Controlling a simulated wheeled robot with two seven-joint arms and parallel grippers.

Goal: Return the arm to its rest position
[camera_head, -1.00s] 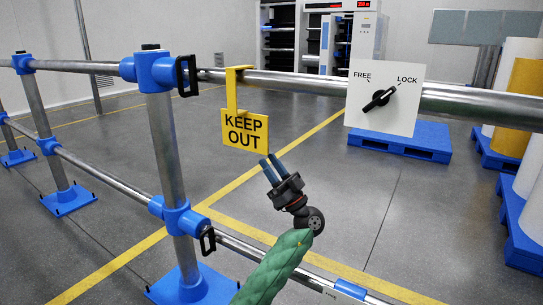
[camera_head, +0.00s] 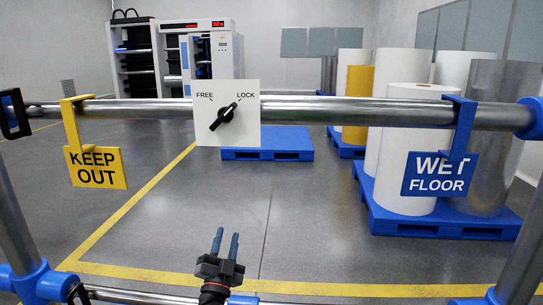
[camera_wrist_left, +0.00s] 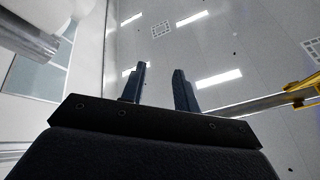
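My left gripper (camera_head: 227,235) is at the bottom middle of the head view, below the rail and the switch plate. Its two blue-grey fingers point up, spread apart with nothing between them. In the left wrist view the open fingers (camera_wrist_left: 159,70) stand against the ceiling, also empty. The green forearm is out of view. My right gripper is in neither view.
A metal rail (camera_head: 330,110) crosses the head view. It carries a yellow KEEP OUT sign (camera_head: 97,168), a white FREE/LOCK plate (camera_head: 245,135) with its black knob (camera_head: 224,116) toward LOCK, and a blue WET FLOOR sign (camera_head: 438,174). Blue pallets (camera_head: 266,154) stand behind.

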